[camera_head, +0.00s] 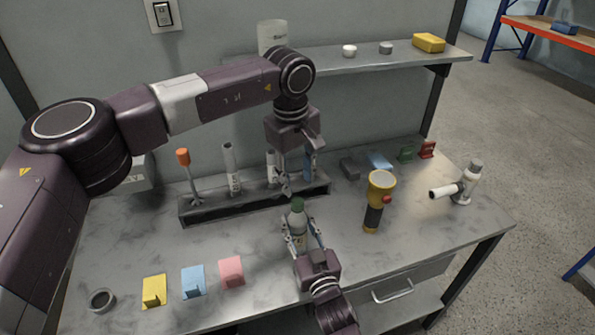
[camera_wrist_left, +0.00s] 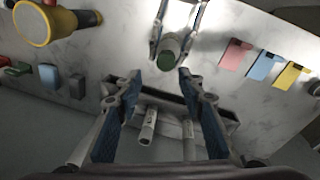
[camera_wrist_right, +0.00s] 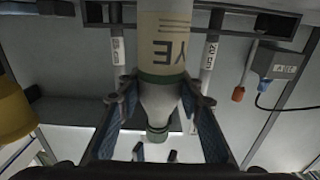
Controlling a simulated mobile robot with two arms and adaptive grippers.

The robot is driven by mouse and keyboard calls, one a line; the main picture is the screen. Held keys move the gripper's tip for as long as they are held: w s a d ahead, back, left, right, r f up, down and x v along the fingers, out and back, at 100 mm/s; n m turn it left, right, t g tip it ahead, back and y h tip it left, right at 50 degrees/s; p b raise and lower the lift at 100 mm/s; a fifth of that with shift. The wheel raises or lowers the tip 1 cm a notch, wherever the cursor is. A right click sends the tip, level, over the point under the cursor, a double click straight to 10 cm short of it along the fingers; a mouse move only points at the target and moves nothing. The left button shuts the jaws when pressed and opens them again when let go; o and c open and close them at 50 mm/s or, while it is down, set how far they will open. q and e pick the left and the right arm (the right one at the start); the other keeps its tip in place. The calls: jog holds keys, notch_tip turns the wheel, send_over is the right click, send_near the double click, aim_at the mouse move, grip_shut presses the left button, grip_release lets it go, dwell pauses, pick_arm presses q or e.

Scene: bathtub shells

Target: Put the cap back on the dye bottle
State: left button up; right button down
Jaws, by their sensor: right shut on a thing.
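The dye bottle (camera_head: 298,222) stands upright near the middle of the workbench, a white bottle with a tan label (camera_wrist_right: 165,30). A green top that looks like the cap (camera_head: 297,203) sits on its neck; it also shows in the left wrist view (camera_wrist_left: 166,61). I cannot tell how firmly it sits. My right gripper (camera_head: 302,241) is shut around the bottle from the front; its fingers flank the bottle in the right wrist view (camera_wrist_right: 158,90). My left gripper (camera_head: 295,182) is open and empty, above and just behind the green top, pointing down.
A rack (camera_head: 250,208) with several tubes stands behind the bottle. A yellow flashlight (camera_head: 374,210) stands to the right. Yellow (camera_head: 154,290), blue (camera_head: 193,281) and pink (camera_head: 231,271) pieces and a grey ring (camera_head: 102,300) lie front left. A shelf (camera_head: 375,63) hangs on the back wall.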

pick_arm(q)
jog(key=n, duration=0.5)
jog(key=shift+r, duration=0.15)
jog(key=n, duration=0.5)
jog(key=shift+r, duration=0.15)
jog(key=n, duration=0.5)
jog(key=shift+r, duration=0.15)
jog(key=n, duration=0.5)
jog(key=shift+r, duration=0.15)
jog(key=n, duration=0.5)
jog(key=shift+r+g+y, duration=0.1)
jog(key=shift+g+y, duration=0.2)
jog(key=n, duration=0.5)
jog(key=shift+r, duration=0.1)
jog(key=n, duration=0.5)
jog(key=shift+r, duration=0.1)
jog(key=n, duration=0.6)
jog(key=shift+s+r+g, duration=0.1)
jog(key=shift+s+g, duration=0.05)
jog(key=shift+g, duration=0.15)
